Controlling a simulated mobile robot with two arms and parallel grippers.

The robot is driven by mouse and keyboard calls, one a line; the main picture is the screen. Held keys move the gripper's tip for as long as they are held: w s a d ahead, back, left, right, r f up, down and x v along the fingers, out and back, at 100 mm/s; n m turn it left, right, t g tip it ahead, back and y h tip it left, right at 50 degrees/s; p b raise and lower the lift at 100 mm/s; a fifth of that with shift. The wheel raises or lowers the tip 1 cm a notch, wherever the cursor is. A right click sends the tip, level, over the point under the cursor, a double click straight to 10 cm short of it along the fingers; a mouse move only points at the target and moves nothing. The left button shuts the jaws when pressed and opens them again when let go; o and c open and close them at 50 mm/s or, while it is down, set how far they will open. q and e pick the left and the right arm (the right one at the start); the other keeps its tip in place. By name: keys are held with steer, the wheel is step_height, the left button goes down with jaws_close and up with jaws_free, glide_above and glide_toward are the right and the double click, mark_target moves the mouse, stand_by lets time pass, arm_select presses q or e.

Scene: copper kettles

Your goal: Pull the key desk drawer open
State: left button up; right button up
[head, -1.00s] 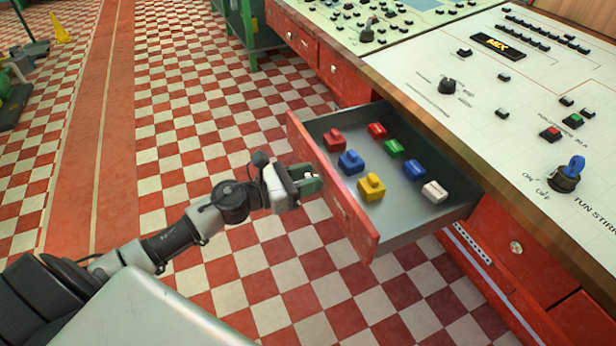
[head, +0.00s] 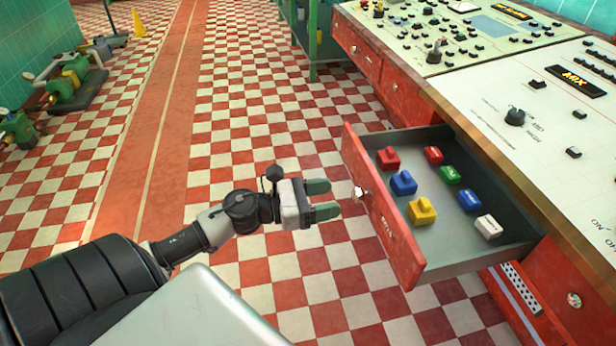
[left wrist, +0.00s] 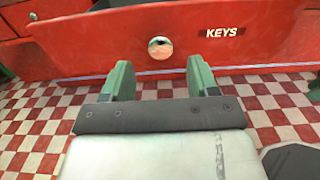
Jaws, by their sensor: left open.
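The red key drawer (head: 384,205) stands pulled out from the desk, with its grey inside in view. Several coloured key blocks lie in it, among them a yellow block (head: 421,211). Its front carries a round metal knob (head: 358,193) and, in the left wrist view, a "KEYS" label (left wrist: 221,32). My left gripper (head: 330,199) is open and empty, just left of the knob and apart from it. In the left wrist view the knob (left wrist: 160,48) shows beyond and between the green fingertips (left wrist: 160,72). My right gripper is not in view.
The desk's control panel (head: 545,110) extends along the right, above red drawer fronts. Green machinery (head: 70,85) and a yellow cone (head: 140,24) stand at the far left. The checkered floor (head: 235,130) left of the drawer is clear.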

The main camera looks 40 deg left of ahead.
arm_select(q)
steer(key=shift+v, duration=1.95)
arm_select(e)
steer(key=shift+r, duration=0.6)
